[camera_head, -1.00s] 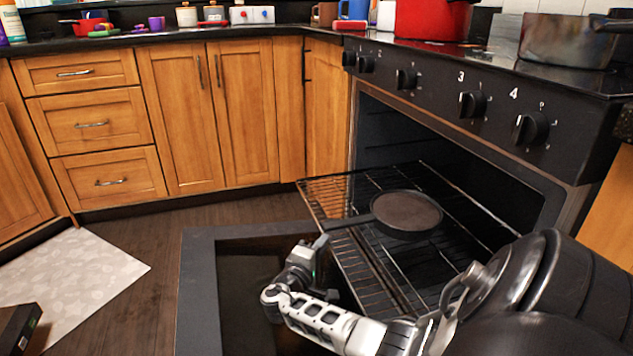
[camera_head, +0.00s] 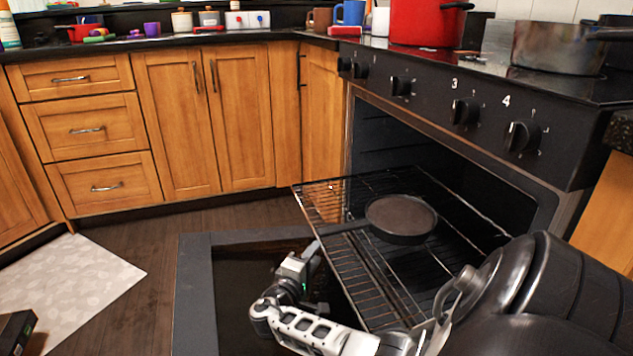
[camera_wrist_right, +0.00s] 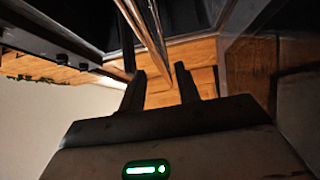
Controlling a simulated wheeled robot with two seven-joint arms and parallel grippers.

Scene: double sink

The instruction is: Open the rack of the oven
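The wire oven rack (camera_head: 362,285) is pulled partly out of the open oven (camera_head: 436,148), above the lowered oven door (camera_head: 196,290). A dark frying pan (camera_head: 400,218) sits on the rack, its handle pointing left. My right gripper (camera_head: 312,256) is at the rack's outer left edge, below the pan handle. In the right wrist view, its two fingers (camera_wrist_right: 161,82) stand apart, and a thin metal bar (camera_wrist_right: 152,35) runs down toward the gap between them. I cannot tell whether the fingers touch the rack. My left gripper is not in view.
A red pot (camera_head: 428,25) and a metal pot (camera_head: 555,48) stand on the stove above the control knobs. Wooden cabinets (camera_head: 205,125) line the back. A light mat (camera_head: 75,272) lies on the floor at left. The floor between mat and door is clear.

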